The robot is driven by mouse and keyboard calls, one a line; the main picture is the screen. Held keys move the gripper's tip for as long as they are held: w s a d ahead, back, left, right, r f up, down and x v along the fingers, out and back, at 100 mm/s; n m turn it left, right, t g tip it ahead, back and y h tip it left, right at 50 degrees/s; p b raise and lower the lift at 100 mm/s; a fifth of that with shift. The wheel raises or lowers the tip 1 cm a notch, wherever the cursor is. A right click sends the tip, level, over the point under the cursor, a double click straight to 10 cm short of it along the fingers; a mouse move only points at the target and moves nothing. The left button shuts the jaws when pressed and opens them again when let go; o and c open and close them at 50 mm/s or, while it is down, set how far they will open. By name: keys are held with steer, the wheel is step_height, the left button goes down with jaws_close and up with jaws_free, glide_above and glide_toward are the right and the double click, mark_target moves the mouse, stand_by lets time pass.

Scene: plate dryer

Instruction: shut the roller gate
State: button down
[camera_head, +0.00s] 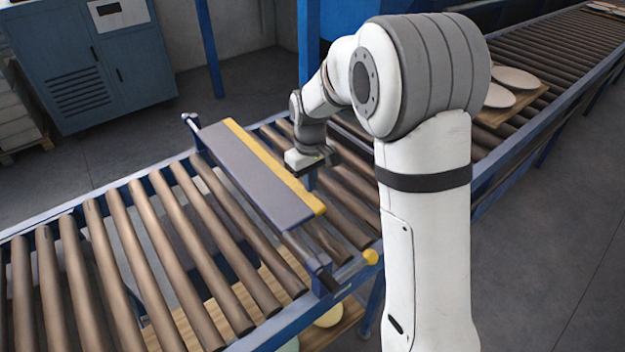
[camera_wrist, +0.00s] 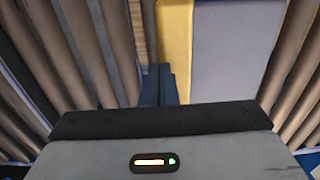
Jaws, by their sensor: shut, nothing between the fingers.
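The roller gate (camera_head: 243,178) is a long grey panel with a yellow strip along its right-hand edge. It lies across the roller conveyor, tilted, between a blue bracket on the far rail and one on the near rail. My gripper (camera_head: 311,180) is on the yellow side of the panel, pointing down over the rollers. In the wrist view, the shut, empty fingers (camera_wrist: 160,85) are at the foot of the yellow strip, with the grey panel (camera_wrist: 236,50) to their right. I cannot tell whether they touch it.
Brown rollers (camera_head: 130,235) run on both sides of the gate, within blue rails. A yellow knob (camera_head: 371,257) is on the near rail. Round plates (camera_head: 515,78) lie on a wooden board further along the conveyor. A blue cabinet (camera_head: 90,60) stands at the back left.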

steer(key=f+g+y+b, duration=0.1)
steer(key=f, duration=0.1)
steer(key=f+g+y+b, duration=0.1)
steer(key=f+y, duration=0.1)
steer(key=f, duration=0.1)
steer(key=f+g+y+b, duration=0.1)
steer(key=f+y, duration=0.1)
steer(key=shift+w+d+f, duration=0.15)
steer(key=shift+d, duration=0.15)
steer(key=f+g+y+b, duration=0.1)
steer(key=a+f+g+y+b, duration=0.1)
steer(key=f, duration=0.1)
steer(key=s+f+g+y+b, duration=0.1)
steer(key=b, duration=0.1)
steer(key=shift+a+f+y, duration=0.25)
steer(key=shift+a+y, duration=0.1)
steer(key=shift+y, duration=0.05)
steer(key=shift+s+a+f+g+y+b, duration=0.4)
steer(key=shift+a+f+g+y+b, duration=0.25)
steer(key=shift+b, duration=0.25)
steer(key=shift+s+a+f+b, duration=0.3)
steer(key=shift+a+f+b, duration=0.1)
steer(key=shift+b, duration=0.05)
